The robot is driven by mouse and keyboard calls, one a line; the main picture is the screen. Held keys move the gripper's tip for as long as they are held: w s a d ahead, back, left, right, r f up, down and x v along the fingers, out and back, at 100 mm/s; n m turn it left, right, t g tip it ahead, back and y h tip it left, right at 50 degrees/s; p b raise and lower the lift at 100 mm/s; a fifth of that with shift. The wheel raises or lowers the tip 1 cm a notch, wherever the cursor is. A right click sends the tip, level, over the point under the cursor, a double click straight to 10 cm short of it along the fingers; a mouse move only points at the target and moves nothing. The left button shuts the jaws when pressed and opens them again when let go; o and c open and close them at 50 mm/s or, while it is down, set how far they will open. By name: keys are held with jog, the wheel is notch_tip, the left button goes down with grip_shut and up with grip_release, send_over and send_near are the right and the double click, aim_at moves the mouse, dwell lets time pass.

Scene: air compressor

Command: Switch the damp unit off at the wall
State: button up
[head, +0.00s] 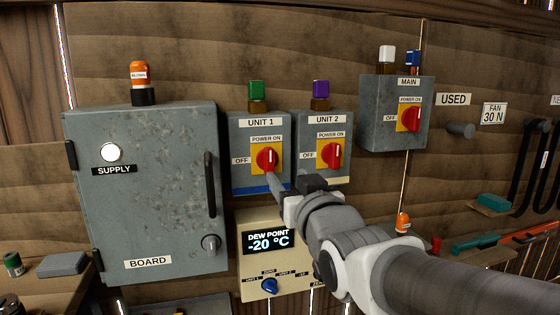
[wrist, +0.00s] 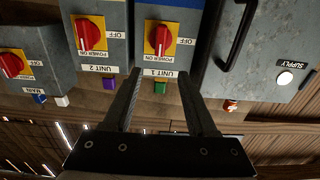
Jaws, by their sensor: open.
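The UNIT 1 box (head: 260,185) carries a red rotary switch (head: 267,158) on a yellow plate, its handle about upright toward POWER ON; OFF is at its left. The UNIT 2 box (head: 325,173) has a like red switch (head: 332,155), also about upright. A dew point panel (head: 247,280) below reads -20 °C and has a blue selector knob (head: 269,286); its setting is too small to read. My gripper (head: 276,183) is just below the UNIT 1 switch. In the upside-down wrist view my open gripper (wrist: 160,73) points at the UNIT 1 switch (wrist: 160,39), with nothing between the fingers.
A MAIN box (head: 380,132) with a red switch (head: 411,118) is up right. The grey BOARD cabinet (head: 150,210) with a protruding handle (head: 209,184) stands close left of UNIT 1. A hook (head: 461,130) sticks out under the USED sign.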

aim_at(270, 157)
jog(key=x, duration=1.2)
jog(key=shift+w+a+b, duration=0.1)
jog(key=shift+w+b, duration=0.25)
jog(key=shift+c, duration=0.3)
grip_shut()
